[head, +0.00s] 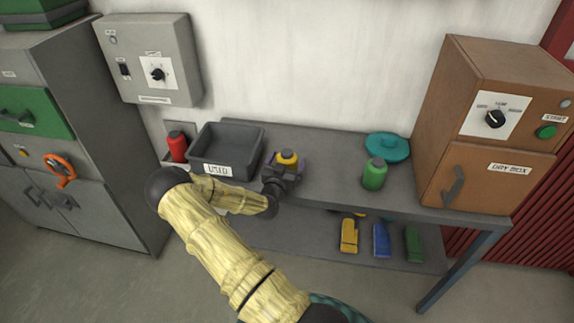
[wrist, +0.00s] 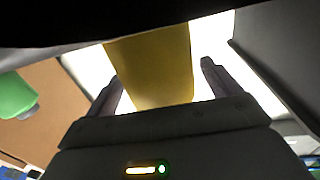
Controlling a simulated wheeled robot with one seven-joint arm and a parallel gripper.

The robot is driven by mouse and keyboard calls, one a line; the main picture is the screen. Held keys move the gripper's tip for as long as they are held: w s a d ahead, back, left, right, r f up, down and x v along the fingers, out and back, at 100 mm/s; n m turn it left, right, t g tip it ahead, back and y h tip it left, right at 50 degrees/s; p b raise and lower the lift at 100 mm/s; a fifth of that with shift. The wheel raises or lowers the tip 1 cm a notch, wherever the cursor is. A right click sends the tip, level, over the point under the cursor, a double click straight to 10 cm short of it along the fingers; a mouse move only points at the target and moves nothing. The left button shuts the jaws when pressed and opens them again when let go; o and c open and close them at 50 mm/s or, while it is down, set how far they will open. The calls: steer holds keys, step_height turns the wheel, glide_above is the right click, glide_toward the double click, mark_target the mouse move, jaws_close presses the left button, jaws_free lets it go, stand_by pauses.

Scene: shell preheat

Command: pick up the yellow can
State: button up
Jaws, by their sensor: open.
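The yellow can (head: 287,158) stands on the grey bench beside the used bin, with its lower part hidden by my gripper. My gripper (head: 287,172) is at the can, with its fingers around the can's sides. In the wrist view the yellow can (wrist: 150,65) fills the middle between the two fingers of my gripper (wrist: 158,85). The jaws are open, and small gaps show between the fingers and the can.
A grey bin (head: 226,150) labelled USED stands just left of the can. A red can (head: 177,146) is further left. A green can (head: 375,174) and a teal lid (head: 388,146) are to the right, before the dry box (head: 486,130). Mitts (head: 381,240) lie below.

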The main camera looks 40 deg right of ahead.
steer(key=c, duration=1.3)
steer(key=shift+r, duration=0.1)
step_height(320, 180, up, 10)
steer(key=shift+f+b, duration=0.1)
steer(key=shift+b, duration=0.55)
